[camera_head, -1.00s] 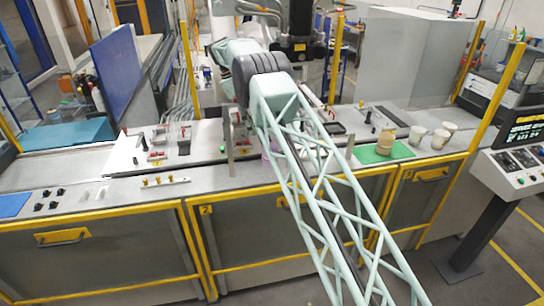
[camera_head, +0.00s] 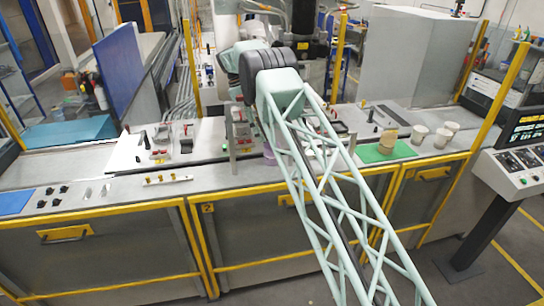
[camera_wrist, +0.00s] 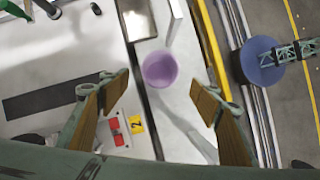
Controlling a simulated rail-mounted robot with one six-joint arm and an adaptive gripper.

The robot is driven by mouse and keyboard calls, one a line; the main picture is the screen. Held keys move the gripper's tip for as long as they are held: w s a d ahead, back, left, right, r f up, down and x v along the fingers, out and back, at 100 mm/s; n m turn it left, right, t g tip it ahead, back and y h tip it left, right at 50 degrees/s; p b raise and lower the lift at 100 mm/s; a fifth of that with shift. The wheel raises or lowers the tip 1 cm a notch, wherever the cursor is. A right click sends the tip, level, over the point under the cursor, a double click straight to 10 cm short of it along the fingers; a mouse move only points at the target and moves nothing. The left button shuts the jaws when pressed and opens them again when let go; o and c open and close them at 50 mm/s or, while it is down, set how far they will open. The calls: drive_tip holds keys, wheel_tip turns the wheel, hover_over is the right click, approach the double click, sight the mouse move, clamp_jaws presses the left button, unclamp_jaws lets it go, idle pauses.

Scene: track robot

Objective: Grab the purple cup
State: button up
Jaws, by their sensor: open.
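The purple cup (camera_wrist: 160,69) stands upright on the light bench top in the wrist view, its open mouth seen from above. In the head view the purple cup (camera_head: 269,154) is mostly hidden behind my arm. My gripper (camera_wrist: 159,88) is open and empty. Its two brown-padded fingers are apart, one on each side of the cup in the picture, with the cup a little beyond the fingertips. How high the fingertips are above the cup is hard to tell. The gripper is hidden by my arm in the head view.
Red-and-white fixtures (camera_wrist: 117,130) and a yellow number tag (camera_wrist: 136,124) lie close to the gripper. A yellow bench edge (camera_wrist: 207,45) runs along the right.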

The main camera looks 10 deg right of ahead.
sight(272, 154)
drive_tip(key=shift+x, duration=2.15)
drive_tip(key=shift+d+f, duration=0.1)
drive_tip(key=shift+p+x, duration=0.7)
drive_tip(key=shift+x, duration=1.75)
drive_tip(key=shift+s+d, duration=0.1)
drive_tip(key=shift+s, duration=0.05)
drive_tip(key=c, duration=1)
